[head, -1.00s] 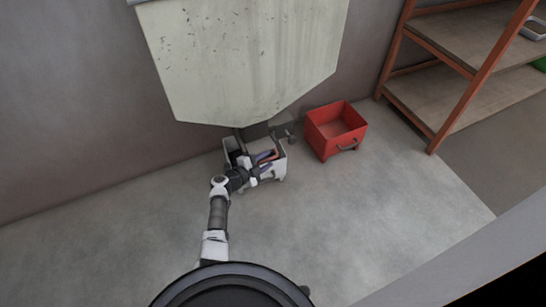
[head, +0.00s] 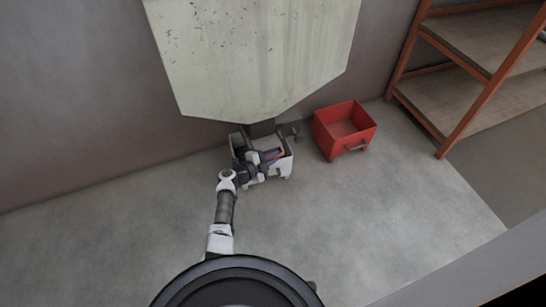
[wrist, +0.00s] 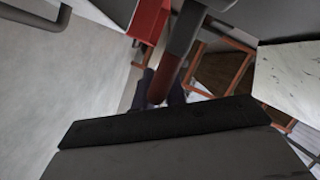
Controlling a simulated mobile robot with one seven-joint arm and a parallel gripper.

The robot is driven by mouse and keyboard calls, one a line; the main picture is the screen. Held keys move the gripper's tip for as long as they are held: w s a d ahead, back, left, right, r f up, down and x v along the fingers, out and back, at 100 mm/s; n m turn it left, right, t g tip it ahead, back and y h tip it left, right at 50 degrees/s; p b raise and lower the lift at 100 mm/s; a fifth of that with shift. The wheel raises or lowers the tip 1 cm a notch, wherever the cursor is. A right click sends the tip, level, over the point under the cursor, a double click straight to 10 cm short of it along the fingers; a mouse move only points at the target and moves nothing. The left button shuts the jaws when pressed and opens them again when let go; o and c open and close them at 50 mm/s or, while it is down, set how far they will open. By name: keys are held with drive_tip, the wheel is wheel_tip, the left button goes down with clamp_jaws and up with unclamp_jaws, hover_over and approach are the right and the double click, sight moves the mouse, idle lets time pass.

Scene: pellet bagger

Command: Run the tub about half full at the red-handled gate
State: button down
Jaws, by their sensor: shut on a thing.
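A large pale hopper (head: 255,60) hangs at the back wall, with a dark spout (head: 262,128) at its bottom. A whitish tub (head: 283,170) stands on the floor under the spout. My gripper (head: 272,157) is over the tub and partly covers it. In the wrist view my gripper (wrist: 160,90) is shut on the red handle (wrist: 165,78) of the gate, which ends a grey bar. In the head view only a small reddish part of the handle shows. I cannot tell the pellet level inside the tub.
A red bin (head: 344,130) with a grey handle stands on the floor to the right of the tub. An orange-framed shelf (head: 470,100) stands further right. The floor in front is clear. A dark slab (wrist: 165,125) fills the lower wrist view.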

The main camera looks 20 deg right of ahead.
sight(269, 149)
drive_tip(key=shift+w+a+b, duration=0.15)
drive_tip(key=shift+w+b, duration=1.35)
drive_tip(key=shift+w, duration=0.55)
drive_tip(key=c, duration=1.5)
unclamp_jaws()
drive_tip(key=shift+o, duration=0.2)
drive_tip(key=shift+s, duration=0.1)
drive_tip(key=shift+s+a+r+p, duration=0.1)
drive_tip(key=shift+a+r+p, duration=0.2)
drive_tip(key=shift+p, duration=0.2)
drive_tip(key=p+v, duration=0.8)
drive_tip(key=v, duration=0.5)
drive_tip(key=shift+f, duration=0.3)
